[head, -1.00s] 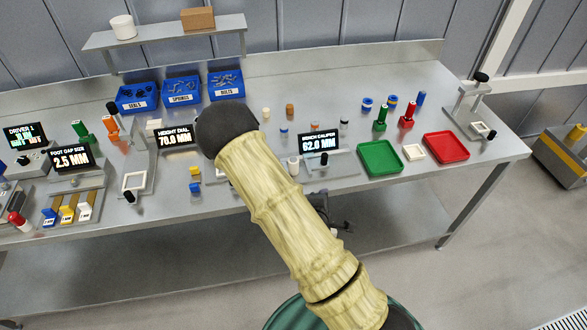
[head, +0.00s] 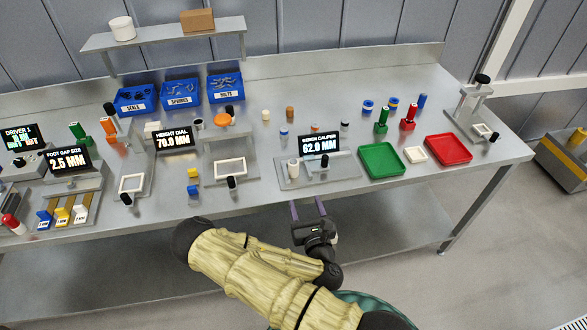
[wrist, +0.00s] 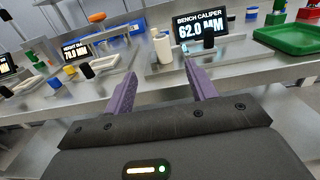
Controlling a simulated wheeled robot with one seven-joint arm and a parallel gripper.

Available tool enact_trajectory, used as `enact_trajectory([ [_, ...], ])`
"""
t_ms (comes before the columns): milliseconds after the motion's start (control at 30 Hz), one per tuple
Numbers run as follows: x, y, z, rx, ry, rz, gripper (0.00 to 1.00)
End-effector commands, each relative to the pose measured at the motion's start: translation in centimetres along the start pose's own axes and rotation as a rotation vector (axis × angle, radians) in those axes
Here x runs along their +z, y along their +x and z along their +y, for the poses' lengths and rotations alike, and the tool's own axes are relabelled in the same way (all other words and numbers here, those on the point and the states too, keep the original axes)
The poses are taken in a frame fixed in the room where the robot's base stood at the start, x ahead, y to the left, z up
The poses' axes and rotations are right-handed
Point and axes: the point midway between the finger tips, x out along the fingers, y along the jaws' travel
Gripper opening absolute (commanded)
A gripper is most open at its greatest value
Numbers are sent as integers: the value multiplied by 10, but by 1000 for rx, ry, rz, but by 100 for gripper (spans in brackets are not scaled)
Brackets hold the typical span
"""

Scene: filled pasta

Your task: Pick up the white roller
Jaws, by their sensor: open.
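A white roller (head: 293,170) stands upright at the left end of the bench caliper base, beside the 62.0 mm display (head: 319,145). In the wrist view the white roller (wrist: 162,48) shows beyond and between my fingers. My gripper (head: 307,208) is open and empty, in front of the table's front edge and apart from the roller. Its two purple fingers also show in the wrist view (wrist: 161,80), pointing toward the bench.
A dark-capped post (head: 325,161) stands just right of the roller. A green tray (head: 382,174) lies farther right and a height dial stand (head: 229,167) to the left. The table's front edge lies between my gripper and the roller.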

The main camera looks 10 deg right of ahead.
Motion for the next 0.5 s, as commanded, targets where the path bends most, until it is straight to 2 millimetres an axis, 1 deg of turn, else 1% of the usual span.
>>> enact_trajectory([
  [167, -3, 8, 0, 0, 3, -4, 56],
  [333, -5, 24, 0, -1, 4, -4, 56],
  [500, -5, 36, 1, 0, 6, -3, 56],
])
